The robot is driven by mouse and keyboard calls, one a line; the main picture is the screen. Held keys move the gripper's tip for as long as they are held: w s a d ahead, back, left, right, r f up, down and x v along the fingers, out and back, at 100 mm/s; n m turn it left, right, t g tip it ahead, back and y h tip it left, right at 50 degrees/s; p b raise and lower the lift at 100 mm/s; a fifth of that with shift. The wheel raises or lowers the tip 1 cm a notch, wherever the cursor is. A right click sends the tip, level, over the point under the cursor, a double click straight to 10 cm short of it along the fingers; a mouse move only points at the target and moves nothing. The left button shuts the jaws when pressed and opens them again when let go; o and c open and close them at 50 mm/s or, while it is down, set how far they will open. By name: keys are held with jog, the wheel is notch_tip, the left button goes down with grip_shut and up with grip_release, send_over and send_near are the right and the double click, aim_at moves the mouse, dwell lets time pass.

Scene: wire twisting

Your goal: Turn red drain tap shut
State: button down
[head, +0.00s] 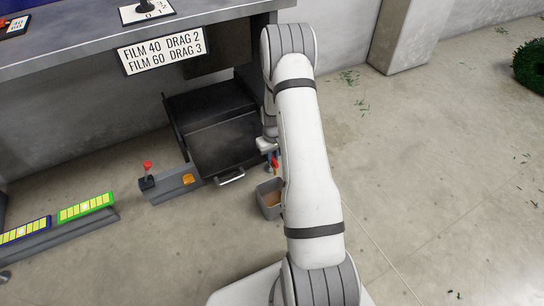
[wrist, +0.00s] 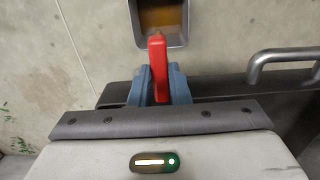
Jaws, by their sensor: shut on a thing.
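The red tap handle (head: 275,162) shows in the head view beside the dark metal tray, just above a small grey bin. In the wrist view the red handle (wrist: 158,66) stands between the blue fingers of my gripper (wrist: 159,84), which are shut on it. The handle points toward the bin at the top of that view. The tap's body and spout are hidden behind my gripper and arm.
The grey bin (head: 262,205) with brown contents sits on the floor below the tap. A dark drawer-like tray (head: 235,145) with a metal handle (head: 231,178) is to its left. A grey box (head: 165,187) with a red-knobbed lever stands further left. Open concrete floor (head: 430,190) lies to the right.

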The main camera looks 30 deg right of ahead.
jog(key=shift+m, duration=0.4)
jog(key=m+p, duration=0.1)
jog(key=m, duration=0.2)
jog(key=shift+m, duration=0.4)
jog(key=m+p, duration=0.1)
jog(key=m, duration=0.8)
jog(key=shift+p, duration=0.3)
jog(key=m, duration=0.4)
jog(key=shift+m, duration=0.3)
jog(key=c, duration=1.4)
grip_release()
jog(key=shift+o, duration=0.2)
